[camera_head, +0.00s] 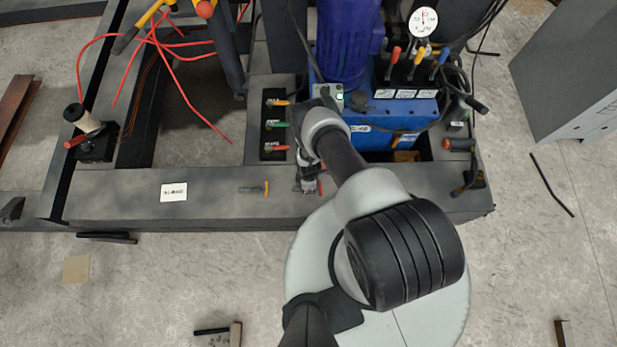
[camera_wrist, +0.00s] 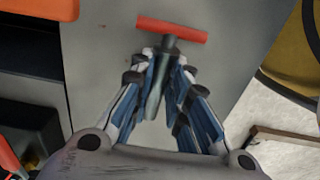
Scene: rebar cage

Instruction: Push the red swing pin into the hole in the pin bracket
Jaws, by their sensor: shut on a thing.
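The red swing pin shows in the wrist view as a red crossbar (camera_wrist: 172,29) with a black collar and a grey shaft below it. My gripper (camera_wrist: 165,72) is shut on the shaft, with its fingers on both sides and the crossbar beyond the fingertips. In the head view my gripper (camera_head: 308,182) is low over the front beam, and a bit of red shows beside it.
The grey front beam (camera_head: 220,200) carries a white label (camera_head: 173,192) and a small grey piece with an orange tip (camera_head: 253,189). Behind stand a lever panel (camera_head: 275,125) and a blue pump unit (camera_head: 380,110). A grey cabinet (camera_head: 575,80) stands at the right.

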